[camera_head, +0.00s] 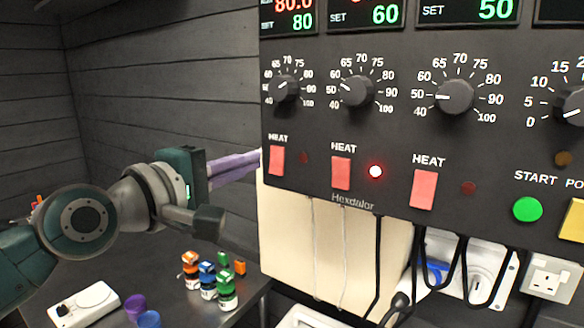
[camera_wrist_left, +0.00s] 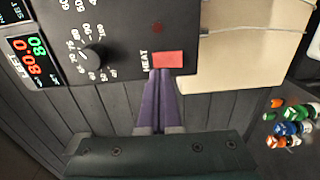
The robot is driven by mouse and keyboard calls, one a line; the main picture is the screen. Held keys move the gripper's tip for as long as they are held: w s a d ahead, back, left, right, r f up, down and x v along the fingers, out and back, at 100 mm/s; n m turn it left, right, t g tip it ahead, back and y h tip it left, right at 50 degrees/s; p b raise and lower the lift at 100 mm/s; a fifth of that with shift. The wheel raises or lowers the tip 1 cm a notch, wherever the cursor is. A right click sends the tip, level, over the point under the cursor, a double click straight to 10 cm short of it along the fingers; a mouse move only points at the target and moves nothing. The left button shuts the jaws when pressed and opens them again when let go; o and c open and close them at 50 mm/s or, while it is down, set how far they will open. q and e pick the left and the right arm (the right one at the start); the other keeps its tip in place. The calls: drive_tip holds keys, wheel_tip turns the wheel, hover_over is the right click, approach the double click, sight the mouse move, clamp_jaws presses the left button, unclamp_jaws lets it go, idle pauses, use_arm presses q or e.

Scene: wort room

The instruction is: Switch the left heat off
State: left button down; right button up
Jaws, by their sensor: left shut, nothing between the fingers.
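The left heat switch (camera_head: 277,160) is a red rocker below the label HEAT on the black control panel (camera_head: 310,125). The small lamp (camera_head: 304,158) to its right is dark. The same switch (camera_wrist_left: 168,60) shows in the left wrist view, its lamp (camera_wrist_left: 158,28) also dark. My left gripper (camera_head: 257,161) has purple fingers, shut and empty, pointing at the panel's left edge beside the switch. In the left wrist view the fingertips (camera_wrist_left: 160,74) are right at the switch's edge; I cannot tell whether they touch it. My right gripper is not in view.
Two more red heat switches (camera_head: 341,173) (camera_head: 424,189) sit to the right; the middle lamp (camera_head: 375,171) glows red, the right one (camera_head: 468,188) is dark. Dials (camera_head: 356,90) and displays are above. Several small bottles (camera_head: 208,280) stand on the table below. Cables hang under the panel.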

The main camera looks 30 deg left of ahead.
use_arm(q)
drive_tip(key=s+b, duration=0.2)
drive_tip(key=s, duration=0.8)
drive_tip(key=shift+a+r, duration=0.45)
drive_tip(key=s+d+f+m+g, duration=0.5)
drive_tip(key=s+f+m+g, duration=0.2)
drive_tip(key=s+f+m, duration=0.15)
drive_tip(key=s+d+f+m+g, duration=0.5)
drive_tip(key=s+f+m+g, duration=0.15)
drive_tip(key=f+m, duration=0.3)
drive_tip(key=s+r+m+y+p, duration=0.1)
drive_tip(key=s+r+p, duration=0.2)
drive_tip(key=r+p, duration=1.6)
drive_tip(key=shift+g+p, duration=0.35)
drive_tip(key=shift+p, duration=0.2)
